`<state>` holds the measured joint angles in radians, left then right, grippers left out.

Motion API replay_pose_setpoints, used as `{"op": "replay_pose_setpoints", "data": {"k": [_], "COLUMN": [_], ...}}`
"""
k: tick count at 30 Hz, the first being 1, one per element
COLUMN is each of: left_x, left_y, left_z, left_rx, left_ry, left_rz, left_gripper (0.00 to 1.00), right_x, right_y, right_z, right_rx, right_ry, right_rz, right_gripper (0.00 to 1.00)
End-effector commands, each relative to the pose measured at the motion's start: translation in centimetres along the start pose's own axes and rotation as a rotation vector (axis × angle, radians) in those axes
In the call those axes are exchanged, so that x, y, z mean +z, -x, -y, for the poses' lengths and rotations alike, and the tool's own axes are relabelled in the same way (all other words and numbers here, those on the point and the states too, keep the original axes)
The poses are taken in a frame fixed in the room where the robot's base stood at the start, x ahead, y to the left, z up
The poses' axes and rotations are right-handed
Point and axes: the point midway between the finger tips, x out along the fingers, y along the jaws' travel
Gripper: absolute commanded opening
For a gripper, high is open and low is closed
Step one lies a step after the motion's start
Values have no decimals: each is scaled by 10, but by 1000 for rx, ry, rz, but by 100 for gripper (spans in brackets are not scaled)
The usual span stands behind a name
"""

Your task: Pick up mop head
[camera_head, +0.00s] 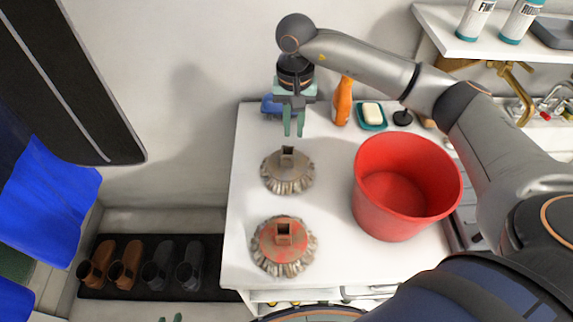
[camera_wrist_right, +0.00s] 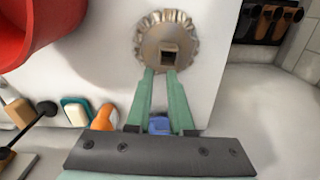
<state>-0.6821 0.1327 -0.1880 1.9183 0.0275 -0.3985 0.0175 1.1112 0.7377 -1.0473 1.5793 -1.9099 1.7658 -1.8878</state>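Two round mop heads with square sockets lie on the white counter. The grey-brown mop head (camera_head: 288,172) is farther back, and the red-topped mop head (camera_head: 284,246) is nearer the front edge. My right gripper (camera_head: 293,134) is open and empty, just behind the grey-brown mop head's socket in the head view. In the right wrist view, the gripper's green fingertips (camera_wrist_right: 160,72) are apart and overlap the near edge of a brownish mop head (camera_wrist_right: 150,42), short of its socket. I cannot tell their height above it.
A red bucket (camera_head: 405,190) stands right of the mop heads on the counter (camera_head: 335,222). An orange bottle (camera_head: 342,102), a soap dish (camera_head: 371,116) and a blue object (camera_head: 269,104) are at the back. Shoes (camera_head: 125,262) lie on a dark mat at left.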

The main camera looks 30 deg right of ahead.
Motion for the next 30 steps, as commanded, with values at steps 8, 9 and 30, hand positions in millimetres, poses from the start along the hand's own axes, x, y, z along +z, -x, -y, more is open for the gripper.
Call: {"op": "replay_pose_setpoints", "data": {"k": [8, 9, 30], "left_x": [-2, -3, -8], "left_y": [2, 2, 5], "left_z": [1, 1, 2], "left_rx": [-3, -3, -6], "left_ry": [0, 0, 0], "left_rz": [-3, -3, -4], "left_gripper": [33, 33, 33], "right_x": [1, 2, 5], "right_y": [-26, -30, -73], "right_z": [0, 0, -1], "right_rx": [0, 1, -1], "right_ry": [1, 1, 1], "right_rz": [1, 2, -1], "right_gripper": [20, 20, 6]}}
